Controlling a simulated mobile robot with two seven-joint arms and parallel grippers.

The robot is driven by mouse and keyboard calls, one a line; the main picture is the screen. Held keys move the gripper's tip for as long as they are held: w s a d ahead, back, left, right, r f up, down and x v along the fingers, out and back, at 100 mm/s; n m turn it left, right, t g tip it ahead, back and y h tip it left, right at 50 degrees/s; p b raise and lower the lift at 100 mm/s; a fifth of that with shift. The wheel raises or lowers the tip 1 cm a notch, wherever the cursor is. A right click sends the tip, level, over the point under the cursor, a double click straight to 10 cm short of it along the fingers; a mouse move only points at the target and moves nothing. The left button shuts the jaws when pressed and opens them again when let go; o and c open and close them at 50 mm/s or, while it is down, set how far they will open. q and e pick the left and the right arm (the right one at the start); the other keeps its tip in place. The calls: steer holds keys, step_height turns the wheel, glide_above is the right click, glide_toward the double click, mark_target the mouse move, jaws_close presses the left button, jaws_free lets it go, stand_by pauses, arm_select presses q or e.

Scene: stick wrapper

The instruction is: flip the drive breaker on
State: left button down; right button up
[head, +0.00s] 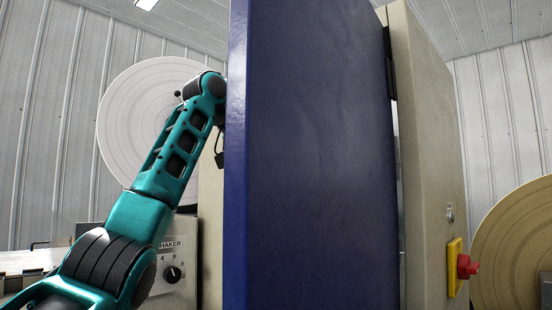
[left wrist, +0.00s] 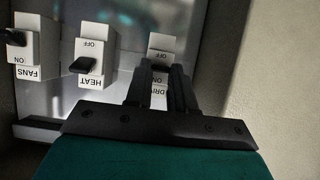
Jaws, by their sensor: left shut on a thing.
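In the left wrist view, which shows the labels upside down, the drive breaker (left wrist: 162,43) is the rightmost of three white breakers. Its label is partly covered by my fingers. My left gripper (left wrist: 160,68) is at this breaker, its two fingers shut on the drive breaker's lever. The lever is hidden between the fingertips, so its exact position cannot be told. Parts of the OFF and ON marks show around the fingers. In the head view my left arm reaches behind the blue door (head: 315,160), which hides the gripper and breakers. My right gripper is not in view.
The heat breaker (left wrist: 95,45) and the fans breaker (left wrist: 35,50) stand left of the drive breaker. The blue door stands open close ahead. A beige cabinet (head: 428,130) with a red knob (head: 466,267) is at right.

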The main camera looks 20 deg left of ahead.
arm_select(q)
steer(key=shift+w+r+g+y, duration=0.1)
steer(key=shift+r+g+y, duration=0.3)
steer(key=shift+g, duration=0.3)
stand_by(0.5)
steer(key=c, duration=1)
jaws_free()
steer(key=shift+d, duration=0.1)
steer(key=shift+o, duration=0.2)
steer(key=v, duration=1.3)
steer(key=shift+w, duration=0.1)
